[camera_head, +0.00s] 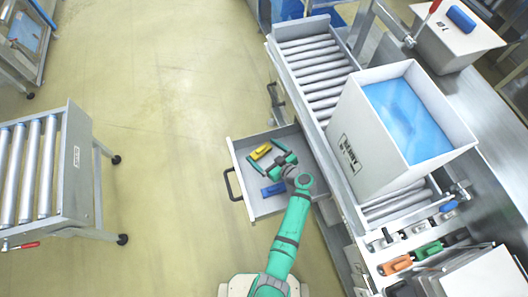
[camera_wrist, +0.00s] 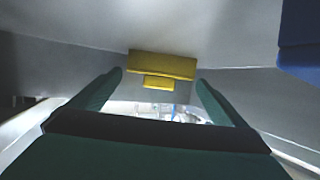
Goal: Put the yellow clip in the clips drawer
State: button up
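The yellow clip (camera_head: 261,151) is inside the pulled-out drawer (camera_head: 235,158), near its far left part. My gripper (camera_head: 264,154) reaches into the drawer with its two green fingers spread on either side of the yellow clip. In the wrist view my gripper (camera_wrist: 160,78) is open, and the yellow clip (camera_wrist: 162,65) shows at the fingertips, with no clear grip on it. Whether the clip touches the drawer floor or a finger I cannot tell. A blue clip (camera_head: 273,189) lies in the same drawer, and it also shows in the wrist view (camera_wrist: 300,38).
A large white box (camera_head: 360,145) with blue lining stands on the roller conveyor (camera_head: 318,70) right of the drawer. Orange (camera_head: 395,265) and green (camera_head: 428,250) tools lie on the bench at lower right. A roller cart (camera_head: 75,160) stands left. The floor between is clear.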

jog(key=shift+v, duration=3.75)
jog(key=shift+r, duration=0.1)
